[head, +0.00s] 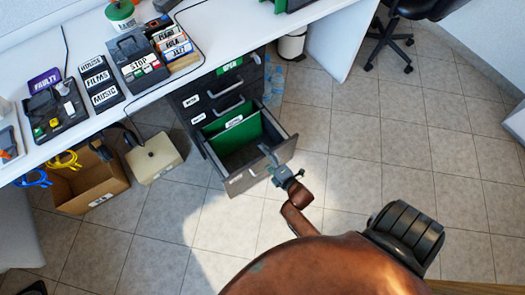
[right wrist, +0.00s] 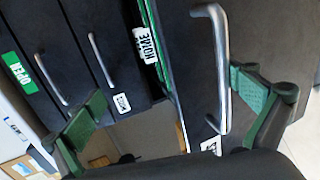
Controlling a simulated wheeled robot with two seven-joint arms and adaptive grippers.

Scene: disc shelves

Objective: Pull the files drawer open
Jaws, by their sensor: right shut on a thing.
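The files drawer (head: 245,180) is the bottom drawer of a dark cabinet under the desk. It stands pulled out, with a green hanging file (head: 235,138) at its back and open space in front. Its metal handle (head: 267,153) is on the drawer front and shows large in the right wrist view (right wrist: 222,70). My right gripper (head: 281,174) is at the drawer front, shut on the handle. In the right wrist view, the handle lies between its green-padded fingers. My left gripper is not in view.
Two shut drawers with handles (head: 225,85) are above. A cardboard box (head: 95,190) with cables and a beige box (head: 153,158) stand left of the cabinet. The desk (head: 235,45) overhangs it. The tiled floor (head: 400,150) to the right is clear.

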